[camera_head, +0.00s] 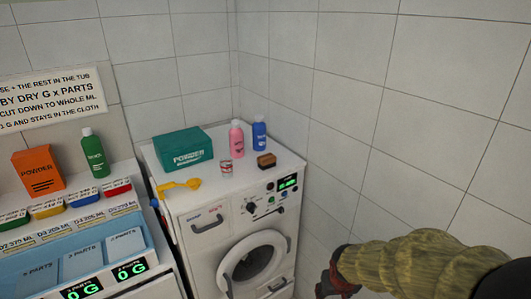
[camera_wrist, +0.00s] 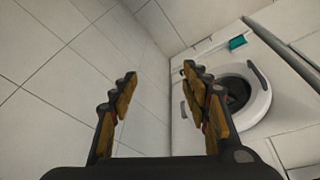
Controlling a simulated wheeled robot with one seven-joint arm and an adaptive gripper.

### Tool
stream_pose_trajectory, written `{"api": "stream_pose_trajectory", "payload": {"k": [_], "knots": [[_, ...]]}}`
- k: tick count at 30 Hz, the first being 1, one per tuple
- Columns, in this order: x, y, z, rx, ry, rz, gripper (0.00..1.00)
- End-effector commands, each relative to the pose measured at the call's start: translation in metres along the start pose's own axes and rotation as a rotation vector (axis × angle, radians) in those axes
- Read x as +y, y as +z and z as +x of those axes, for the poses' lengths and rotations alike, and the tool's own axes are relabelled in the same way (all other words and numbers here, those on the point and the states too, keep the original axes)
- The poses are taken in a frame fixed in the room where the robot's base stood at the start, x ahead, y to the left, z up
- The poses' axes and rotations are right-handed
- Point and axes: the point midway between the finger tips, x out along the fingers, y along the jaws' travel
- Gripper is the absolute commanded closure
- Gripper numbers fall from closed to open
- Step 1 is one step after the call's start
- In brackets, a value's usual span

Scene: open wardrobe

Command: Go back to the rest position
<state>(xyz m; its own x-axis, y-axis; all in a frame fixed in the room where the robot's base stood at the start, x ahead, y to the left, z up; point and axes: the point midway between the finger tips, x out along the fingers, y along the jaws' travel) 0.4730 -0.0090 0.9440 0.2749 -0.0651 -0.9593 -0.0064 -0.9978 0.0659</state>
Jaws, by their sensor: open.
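My gripper (camera_wrist: 160,95) is open and empty in the wrist view, its fingers spread apart with tiled wall and the washing machine's edge behind them. In the head view my arm comes in at the lower right, in front of the washing machine (camera_head: 215,225) and to its right. The fingers are not clearly seen there.
A counter with an orange box (camera_head: 38,171) and green bottle (camera_head: 95,153) is left.

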Motion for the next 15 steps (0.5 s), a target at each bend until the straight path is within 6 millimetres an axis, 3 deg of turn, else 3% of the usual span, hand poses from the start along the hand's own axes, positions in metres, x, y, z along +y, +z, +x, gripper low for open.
{"api": "stream_pose_trajectory", "payload": {"k": [1,3,9,12,15], "knots": [[0.004,0.015,-0.030,-0.024,0.003,-0.009,0.53],[0.006,0.040,-0.065,-0.067,0.000,-0.024,0.53],[0.004,0.100,-0.153,-0.095,-0.039,-0.032,0.53],[0.002,0.116,-0.188,-0.043,-0.058,-0.010,0.53],[0.002,0.117,-0.217,0.055,-0.067,0.006,0.53]]}}
